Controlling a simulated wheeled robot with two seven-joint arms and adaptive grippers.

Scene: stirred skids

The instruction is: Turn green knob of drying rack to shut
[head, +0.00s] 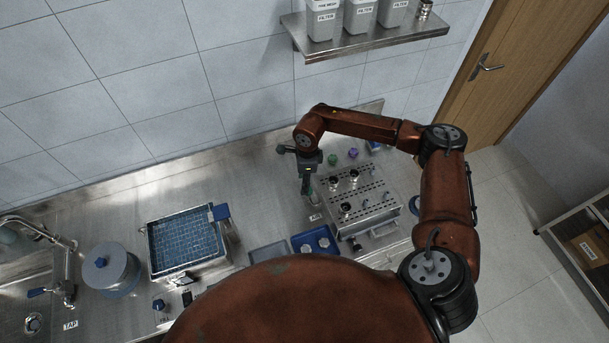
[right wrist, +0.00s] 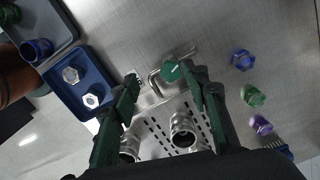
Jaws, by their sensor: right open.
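The drying rack (head: 375,208) is a steel box with a perforated top and metal cups standing on it; its perforated top (right wrist: 165,130) also shows in the right wrist view. The green knob (right wrist: 172,72) is round with a pale line on its face, by a bent metal pipe at the rack's edge. In the head view the knob is largely hidden by my gripper. My right gripper (head: 306,190) is above the rack's left end. In the right wrist view its open fingers (right wrist: 162,76) stand on either side of the knob; I cannot tell whether they touch it. My left gripper is not in view.
A blue tray (right wrist: 62,101) with pale hexagonal pieces and a grey tray (head: 268,255) lie beside the rack. Loose green (right wrist: 253,96), purple (right wrist: 262,126) and blue (right wrist: 242,60) caps lie on the steel counter. A blue-meshed basin (head: 185,242) stands further left. A shelf (head: 365,38) hangs above.

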